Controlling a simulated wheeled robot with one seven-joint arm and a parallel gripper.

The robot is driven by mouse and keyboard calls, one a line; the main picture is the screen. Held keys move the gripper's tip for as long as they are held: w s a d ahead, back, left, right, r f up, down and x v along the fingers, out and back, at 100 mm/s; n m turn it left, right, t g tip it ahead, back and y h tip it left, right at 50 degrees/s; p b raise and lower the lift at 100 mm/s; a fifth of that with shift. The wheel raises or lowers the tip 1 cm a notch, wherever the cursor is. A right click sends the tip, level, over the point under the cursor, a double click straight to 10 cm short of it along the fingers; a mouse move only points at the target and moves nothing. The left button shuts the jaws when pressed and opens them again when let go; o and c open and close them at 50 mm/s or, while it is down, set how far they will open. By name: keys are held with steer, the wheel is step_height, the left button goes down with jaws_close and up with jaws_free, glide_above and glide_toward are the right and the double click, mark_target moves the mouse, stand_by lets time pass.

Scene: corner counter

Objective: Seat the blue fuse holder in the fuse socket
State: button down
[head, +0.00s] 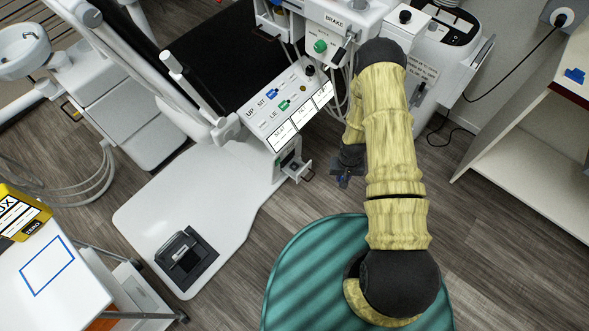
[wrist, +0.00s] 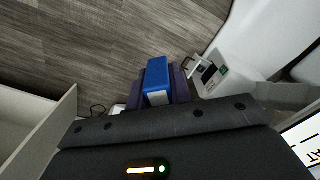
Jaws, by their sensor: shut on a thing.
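My gripper (wrist: 161,88) is shut on the blue fuse holder (wrist: 157,75), a blue block with a pale end, held between its two dark fingers. In the head view my gripper (head: 345,174) hangs below the yellow arm, above the floor, and the holder cannot be told clearly from the fingers. What looks like the fuse socket is a dark opening (wrist: 208,73) in a white housing, with a green label beside it and an open flap. In the head view this housing (head: 290,157) is on the chair's column, left of my gripper and apart from it.
A control panel (head: 287,103) with labelled buttons sits above the housing. A black foot pedal (head: 186,262) is on the white base plate (head: 150,215). A white shelf unit (head: 530,165) stands at right, with another blue item (head: 574,76) on top. Wood floor is open between.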

step_height(320, 180, down, 48)
steer(key=b, duration=4.6)
steer(key=shift+w+a, duration=0.3)
steer(key=shift+w, duration=0.1)
steer(key=shift+w+f, duration=0.1)
steer(key=shift+w, duration=0.15)
steer(key=shift+s, duration=0.15)
